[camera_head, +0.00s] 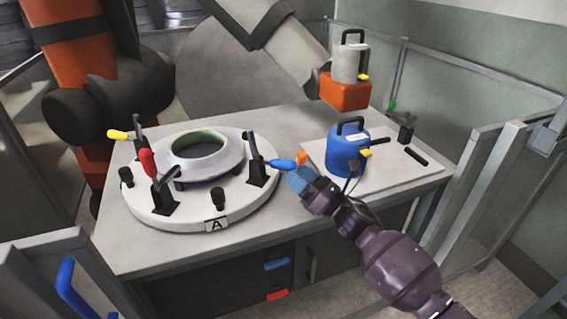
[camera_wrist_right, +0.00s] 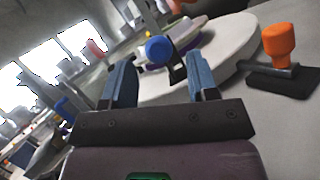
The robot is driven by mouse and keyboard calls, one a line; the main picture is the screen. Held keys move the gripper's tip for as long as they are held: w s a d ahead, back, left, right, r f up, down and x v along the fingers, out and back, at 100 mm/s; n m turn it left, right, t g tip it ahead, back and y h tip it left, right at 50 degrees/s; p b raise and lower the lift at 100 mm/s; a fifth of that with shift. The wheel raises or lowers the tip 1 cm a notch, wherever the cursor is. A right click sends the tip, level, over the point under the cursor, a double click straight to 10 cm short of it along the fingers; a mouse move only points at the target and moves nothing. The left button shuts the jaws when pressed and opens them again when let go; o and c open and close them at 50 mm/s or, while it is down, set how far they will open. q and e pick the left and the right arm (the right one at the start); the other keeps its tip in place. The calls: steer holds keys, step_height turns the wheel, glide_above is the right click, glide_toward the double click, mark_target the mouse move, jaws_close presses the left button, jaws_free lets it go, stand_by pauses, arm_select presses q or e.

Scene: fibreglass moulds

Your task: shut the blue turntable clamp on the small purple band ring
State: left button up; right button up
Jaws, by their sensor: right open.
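A white round turntable (camera_head: 150,208) with an "A" label stands on the table. On it sits a pale, green-rimmed ring (camera_head: 207,152) with purple showing beneath. The blue clamp (camera_head: 257,168), at the turntable's right side, has its blue handle (camera_head: 283,164) pointing outward, away from the ring, nearly level. My right gripper (camera_head: 298,180) is just right of the handle's tip. In the right wrist view my right gripper (camera_wrist_right: 160,76) has its blue fingers apart, with the handle's round end (camera_wrist_right: 158,49) seen between and beyond them. Contact cannot be told. My left gripper is out of view.
The turntable also carries a red-handled clamp (camera_head: 150,165) and a yellow-handled clamp (camera_head: 120,135). Close to my right gripper is an orange handle (camera_wrist_right: 278,42) on a dark base. A blue canister (camera_head: 346,155) stands on a white board at the right.

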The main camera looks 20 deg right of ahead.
mark_target(284, 163)
steer(key=shift+x, duration=2.65)
jaws_close()
